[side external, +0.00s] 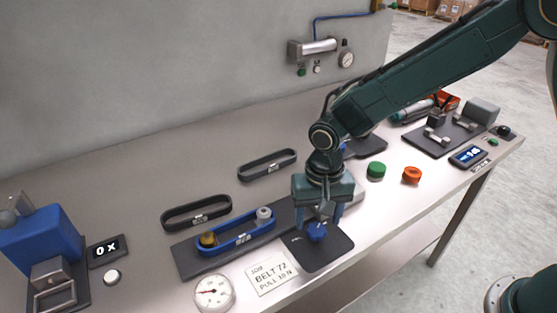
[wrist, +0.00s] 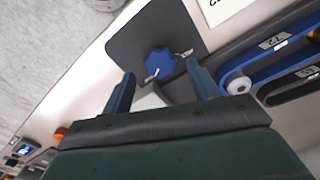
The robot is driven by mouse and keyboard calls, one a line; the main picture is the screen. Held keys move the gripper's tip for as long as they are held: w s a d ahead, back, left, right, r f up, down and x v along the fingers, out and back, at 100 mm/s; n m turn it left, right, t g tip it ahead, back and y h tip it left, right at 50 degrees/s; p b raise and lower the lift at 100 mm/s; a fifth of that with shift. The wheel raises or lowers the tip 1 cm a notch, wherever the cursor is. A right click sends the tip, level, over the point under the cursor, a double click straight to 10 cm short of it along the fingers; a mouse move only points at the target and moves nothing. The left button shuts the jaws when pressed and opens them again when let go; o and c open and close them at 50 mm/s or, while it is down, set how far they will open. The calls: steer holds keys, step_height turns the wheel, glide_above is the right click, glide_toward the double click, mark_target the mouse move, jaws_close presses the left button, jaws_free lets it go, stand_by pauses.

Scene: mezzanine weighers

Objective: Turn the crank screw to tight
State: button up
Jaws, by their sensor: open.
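The crank screw has a blue lobed knob (side external: 316,231) on a dark plate (side external: 312,258) near the table's front edge. The wrist view shows the blue knob (wrist: 158,62) with a pale mark on its rim and a small pale pointer beside it on the plate. My gripper (side external: 317,216) is open, pointing down over the knob. In the wrist view its fingertips (wrist: 161,72) lie either side of the knob, apart from it as far as I can tell. A blue belt (side external: 236,238) runs round a brass pulley (side external: 208,239) and a white pulley (side external: 264,213).
A dial gauge (side external: 213,293) and a card reading BELT 72, PULL 30 N (side external: 271,279) lie in front. Two dark belts (side external: 196,212) (side external: 267,164) lie behind. Green (side external: 376,171) and orange (side external: 412,175) knobs stand right. A blue machine (side external: 42,245) stands left.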

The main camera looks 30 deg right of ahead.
mark_target(318, 229)
step_height(318, 229, up, 11)
stand_by(0.5)
steer(key=shift+r, duration=0.1)
steer(key=s+d+r+n+t, duration=0.2)
steer(key=s+d+r+t, duration=0.1)
steer(key=s+d+r, duration=0.7)
steer(key=s+d+n+t, duration=0.2)
steer(key=s+d, duration=0.6)
steer(key=s, duration=0.2)
steer(key=shift+d+f+n+t, duration=0.2)
steer(key=shift+d+n+t, duration=0.05)
steer(key=shift+n+t, duration=0.05)
stand_by(0.9)
